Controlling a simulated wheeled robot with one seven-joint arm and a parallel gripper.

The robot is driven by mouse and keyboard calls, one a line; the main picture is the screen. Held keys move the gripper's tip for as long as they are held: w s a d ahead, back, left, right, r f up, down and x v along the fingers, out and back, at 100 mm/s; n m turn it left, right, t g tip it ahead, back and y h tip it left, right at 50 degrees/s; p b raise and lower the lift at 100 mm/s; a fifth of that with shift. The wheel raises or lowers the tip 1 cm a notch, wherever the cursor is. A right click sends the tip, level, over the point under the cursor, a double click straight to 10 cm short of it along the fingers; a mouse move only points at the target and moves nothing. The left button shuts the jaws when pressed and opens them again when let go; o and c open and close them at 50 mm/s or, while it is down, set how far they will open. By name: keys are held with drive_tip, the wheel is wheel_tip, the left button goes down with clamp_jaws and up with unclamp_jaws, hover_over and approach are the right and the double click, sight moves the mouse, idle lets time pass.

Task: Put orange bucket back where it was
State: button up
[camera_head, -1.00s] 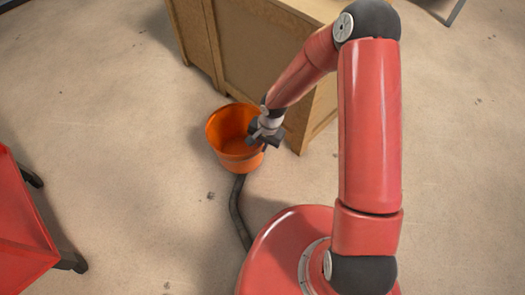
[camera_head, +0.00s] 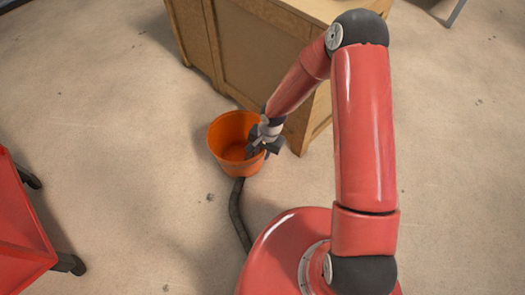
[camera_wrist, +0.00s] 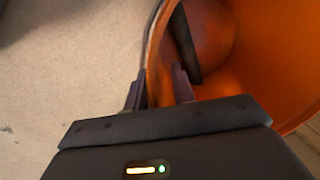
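The orange bucket (camera_head: 225,158) stands upright, apparently on the floor, beside the near corner of the wooden cabinet. My gripper (camera_head: 265,148) is at its right rim, pointing down. In the wrist view, the bucket's rim and wall (camera_wrist: 154,60) pass between the two fingers of my gripper (camera_wrist: 160,88). One finger is outside the wall and the other is inside the bucket. The fingers are apart, and orange shows between the wall and the inner finger. The bucket's underside is hidden.
The wooden cabinet (camera_head: 265,60) stands close behind and right of the bucket. A dark hose-like strip (camera_head: 238,213) runs along the floor from the bucket toward my base. A red cart (camera_head: 22,235) is at the left edge. Floor left of the bucket is clear.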

drive_tip(key=s+d+r+n+t+h+p, duration=0.1)
drive_tip(key=d+r, duration=0.3)
drive_tip(key=r, duration=0.7)
drive_tip(key=s+d+r+t+h+p, duration=0.1)
drive_tip(key=d+r, duration=0.4)
drive_tip(key=r, duration=0.5)
drive_tip(key=s+d+r+n+t+h+p, duration=0.1)
drive_tip(key=d+r, duration=0.3)
drive_tip(key=r, duration=0.7)
drive_tip(key=s+d+r+n+t, duration=0.1)
drive_tip(key=s+d+r, duration=0.2)
drive_tip(key=s+r, duration=0.3)
drive_tip(key=s+d+r+n+t+y, duration=0.1)
drive_tip(key=s+d+r+t, duration=0.1)
drive_tip(key=s+r, duration=0.4)
drive_tip(key=s+d, duration=0.1)
drive_tip(key=s, duration=0.2)
drive_tip(key=shift+d, duration=0.15)
wheel_tip(320, 180, up, 9)
drive_tip(key=p, duration=0.9)
